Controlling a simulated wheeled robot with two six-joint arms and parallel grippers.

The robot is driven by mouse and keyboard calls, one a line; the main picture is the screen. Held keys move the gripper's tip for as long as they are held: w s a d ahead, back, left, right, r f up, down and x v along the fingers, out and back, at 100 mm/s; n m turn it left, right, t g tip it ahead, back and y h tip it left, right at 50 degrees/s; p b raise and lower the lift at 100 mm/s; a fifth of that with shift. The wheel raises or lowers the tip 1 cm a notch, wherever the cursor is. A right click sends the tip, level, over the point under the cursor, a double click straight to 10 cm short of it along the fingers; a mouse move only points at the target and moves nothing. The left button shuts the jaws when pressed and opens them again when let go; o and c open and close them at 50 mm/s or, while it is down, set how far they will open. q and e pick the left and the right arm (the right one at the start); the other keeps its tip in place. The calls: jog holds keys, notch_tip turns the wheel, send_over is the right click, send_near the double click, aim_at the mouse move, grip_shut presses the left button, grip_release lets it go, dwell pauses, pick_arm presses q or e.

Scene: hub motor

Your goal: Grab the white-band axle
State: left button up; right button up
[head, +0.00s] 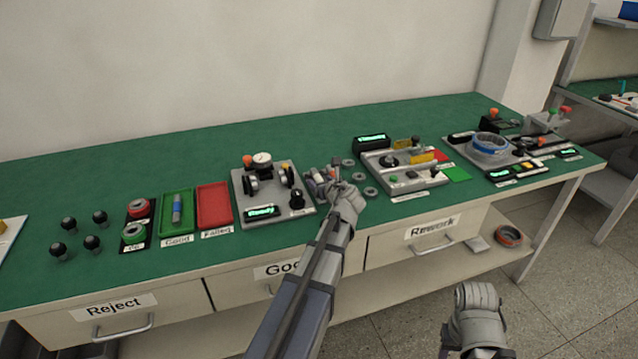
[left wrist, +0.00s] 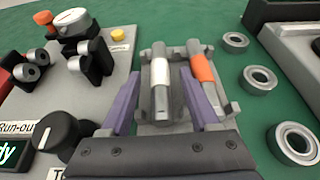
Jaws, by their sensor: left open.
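The white-band axle (left wrist: 161,72) lies in a grey cradle (left wrist: 229,84) in the left wrist view, its white band near the middle. My left gripper (left wrist: 160,78) is open, with one purple finger on each side of this axle; I cannot tell whether they touch it. The orange-band axle (left wrist: 203,70) lies beside it on the right, outside the fingers. In the head view my left gripper (head: 335,187) is at the axle cradle (head: 314,176) and partly hides it. My right gripper (head: 476,318) is low in front of the bench, away from the axles; its jaws are unclear.
A run-out gauge station (head: 271,194) stands close left of the cradle. Loose metal rings (left wrist: 257,78) lie to its right, before a grey fixture (head: 400,171). Red (head: 214,205) and green (head: 164,219) trays sit farther left; the green one holds a blue-banded axle.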

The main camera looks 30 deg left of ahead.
pick_arm(q)
jog(key=shift+c, duration=0.4)
grip_shut()
dwell(0.9)
